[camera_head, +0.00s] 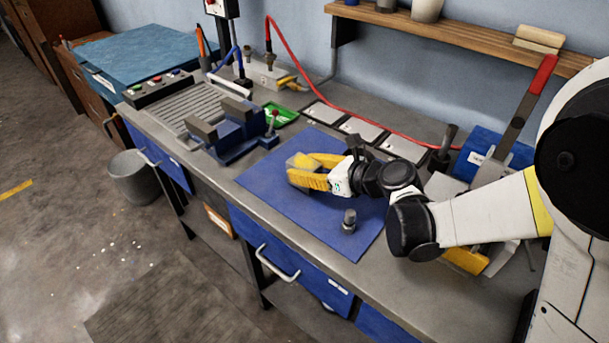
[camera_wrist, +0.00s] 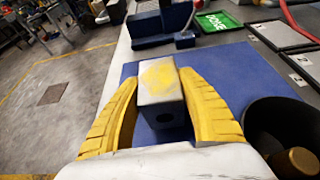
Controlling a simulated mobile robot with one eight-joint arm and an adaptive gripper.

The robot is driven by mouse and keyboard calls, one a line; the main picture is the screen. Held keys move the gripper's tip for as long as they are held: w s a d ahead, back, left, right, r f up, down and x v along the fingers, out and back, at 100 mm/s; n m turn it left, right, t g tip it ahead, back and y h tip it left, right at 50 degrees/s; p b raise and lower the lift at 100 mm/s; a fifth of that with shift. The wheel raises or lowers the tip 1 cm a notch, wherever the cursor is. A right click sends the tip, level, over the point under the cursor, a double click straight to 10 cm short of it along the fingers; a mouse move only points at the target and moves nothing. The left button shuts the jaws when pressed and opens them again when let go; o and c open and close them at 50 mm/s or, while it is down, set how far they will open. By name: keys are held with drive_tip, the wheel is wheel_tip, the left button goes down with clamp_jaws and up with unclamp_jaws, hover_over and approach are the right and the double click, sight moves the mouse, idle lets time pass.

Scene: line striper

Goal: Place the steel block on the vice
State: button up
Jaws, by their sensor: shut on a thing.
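The steel block (camera_wrist: 162,102) is a grey block with a yellow patch on top and a dark hole in its near face. In the wrist view it sits between the yellow fingers of my gripper (camera_wrist: 160,84), which is shut on it. In the head view my gripper (camera_head: 303,170) is over the blue mat, and the block is mostly hidden by the fingers. I cannot tell whether the block touches the mat. The blue vice (camera_head: 240,142) with grey jaws stands left of my gripper, beyond the mat's edge. Part of it shows at the top of the wrist view (camera_wrist: 158,22).
The blue mat (camera_head: 285,205) covers the bench middle, with a small metal part (camera_head: 349,222) standing on it. A green tray (camera_head: 281,116) lies behind the vice. A red hose (camera_head: 345,102) and flat plates (camera_head: 361,128) lie along the back. A slotted plate (camera_head: 188,104) is left of the vice.

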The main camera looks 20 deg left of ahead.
drive_tip(key=shift+f, duration=0.5)
drive_tip(key=shift+f, duration=0.15)
drive_tip(key=o, duration=1.4)
drive_tip(key=shift+c, duration=0.2)
drive_tip(key=shift+d+r, duration=0.1)
drive_tip(key=shift+r, duration=0.2)
drive_tip(key=p+v, duration=0.3)
drive_tip(key=v, duration=0.8)
drive_tip(key=shift+s+d+p, duration=0.25)
drive_tip(key=shift+d+p, duration=0.05)
